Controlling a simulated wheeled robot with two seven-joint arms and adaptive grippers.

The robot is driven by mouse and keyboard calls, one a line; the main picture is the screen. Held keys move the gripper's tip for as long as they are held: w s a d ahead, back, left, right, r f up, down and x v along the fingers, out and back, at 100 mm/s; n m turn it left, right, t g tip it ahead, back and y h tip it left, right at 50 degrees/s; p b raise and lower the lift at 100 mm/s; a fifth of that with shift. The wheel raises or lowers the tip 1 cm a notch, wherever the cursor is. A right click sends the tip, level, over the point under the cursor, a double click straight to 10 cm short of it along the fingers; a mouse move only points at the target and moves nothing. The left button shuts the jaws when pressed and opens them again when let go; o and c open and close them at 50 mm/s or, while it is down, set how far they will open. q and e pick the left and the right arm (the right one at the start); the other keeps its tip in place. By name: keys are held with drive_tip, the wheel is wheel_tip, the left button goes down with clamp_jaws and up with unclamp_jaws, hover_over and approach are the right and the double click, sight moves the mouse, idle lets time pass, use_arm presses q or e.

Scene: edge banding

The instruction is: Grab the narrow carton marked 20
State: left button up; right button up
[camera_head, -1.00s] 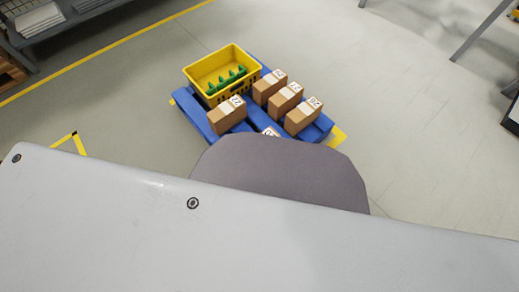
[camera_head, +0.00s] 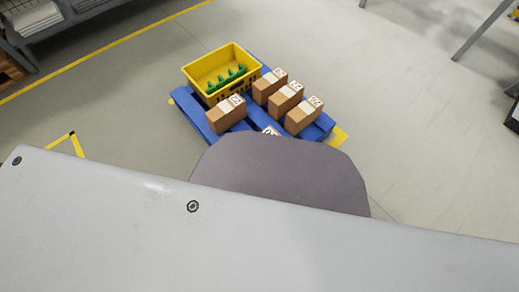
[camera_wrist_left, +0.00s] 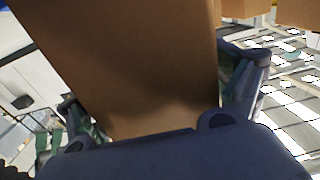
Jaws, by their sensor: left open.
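Several brown cartons with white labels stand on a blue pallet (camera_head: 196,117) in the head view. The front right carton (camera_head: 301,119) has a label that seems to read 20, but the print is small. Behind it are two cartons, a middle one (camera_head: 284,103) and a far one (camera_head: 266,89). Another carton (camera_head: 226,115) stands at the left. One more label (camera_head: 271,130) shows partly behind my grey body. In the left wrist view, a tall brown carton (camera_wrist_left: 125,40) stands between the spread fingers of my open left gripper (camera_wrist_left: 165,88); its label is hidden.
A yellow crate (camera_head: 190,77) with green parts inside stands at the pallet's back left. A shelf (camera_head: 62,24) is at the upper left. More cardboard (camera_wrist_left: 245,8) shows at the top of the left wrist view.

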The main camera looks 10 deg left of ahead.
idle(0.4)
use_arm(q)
drive_tip(key=c, duration=1.2)
